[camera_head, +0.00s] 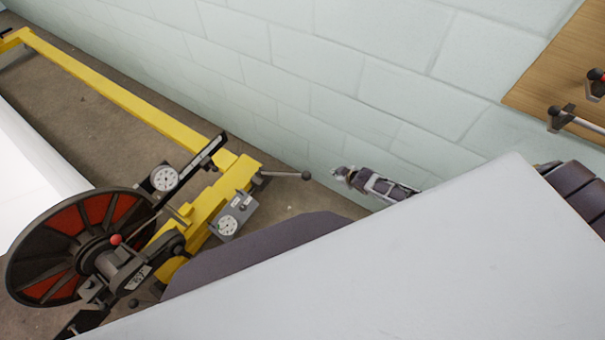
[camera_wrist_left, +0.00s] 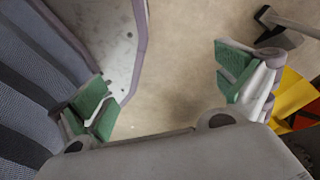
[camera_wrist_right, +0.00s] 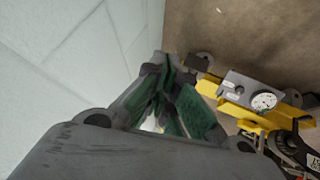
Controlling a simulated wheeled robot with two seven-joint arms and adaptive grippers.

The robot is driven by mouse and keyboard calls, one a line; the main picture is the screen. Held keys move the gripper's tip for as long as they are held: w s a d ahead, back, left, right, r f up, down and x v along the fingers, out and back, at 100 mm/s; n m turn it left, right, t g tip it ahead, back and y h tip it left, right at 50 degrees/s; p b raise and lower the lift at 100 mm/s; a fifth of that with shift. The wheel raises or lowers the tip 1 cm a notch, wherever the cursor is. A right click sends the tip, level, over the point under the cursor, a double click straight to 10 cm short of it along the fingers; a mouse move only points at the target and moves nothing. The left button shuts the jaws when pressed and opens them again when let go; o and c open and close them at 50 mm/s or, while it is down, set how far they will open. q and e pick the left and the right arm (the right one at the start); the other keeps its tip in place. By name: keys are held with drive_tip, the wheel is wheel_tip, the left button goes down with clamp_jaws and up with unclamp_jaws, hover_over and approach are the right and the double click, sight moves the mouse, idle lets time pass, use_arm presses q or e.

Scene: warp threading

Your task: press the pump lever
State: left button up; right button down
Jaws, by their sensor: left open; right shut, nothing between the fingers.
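A lever with a black ball end (camera_head: 306,175) sticks out to the right from a grey box with a gauge (camera_head: 234,215) on the yellow frame in the head view; it looks like the pump lever. My right gripper (camera_head: 343,173) is shut and empty, a short way right of the ball, by the wall. In the right wrist view its green-padded fingers (camera_wrist_right: 162,72) are together, and the gauge box (camera_wrist_right: 252,92) is to their right; the lever is hard to make out there. My left gripper (camera_wrist_left: 165,92) is open and empty in its own wrist view.
A large wheel with red and dark sectors (camera_head: 75,245) stands at the left, with a red-knobbed handle (camera_head: 116,239). A yellow beam (camera_head: 110,92) runs along the floor beside the block wall (camera_head: 350,60). A wooden board (camera_head: 560,65) with handles hangs at top right.

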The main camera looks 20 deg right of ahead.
sight(303, 176)
drive_tip(key=w+a+r+n+y+b, duration=0.2)
drive_tip(key=w+a+r+b, duration=0.3)
drive_tip(key=r, duration=0.2)
use_arm(q)
drive_tip(key=w+d+f+b, duration=0.1)
drive_tip(key=w+f+b, duration=0.4)
drive_tip(key=w, duration=0.3)
drive_tip(key=shift+f+t+b, duration=0.25)
drive_tip(key=shift+t+b, duration=0.15)
drive_tip(key=shift+b, duration=0.45)
use_arm(e)
drive_tip(key=s+a+r+n+y, duration=0.1)
drive_tip(key=s+a+r+n, duration=0.1)
drive_tip(key=s+a+r, duration=0.2)
drive_tip(key=shift+a+r+n+y, duration=0.35)
drive_tip(key=shift+a+r, duration=0.35)
drive_tip(key=shift+a, duration=0.8)
use_arm(q)
drive_tip(key=shift+w, duration=0.1)
use_arm(e)
drive_tip(key=shift+f, duration=0.15)
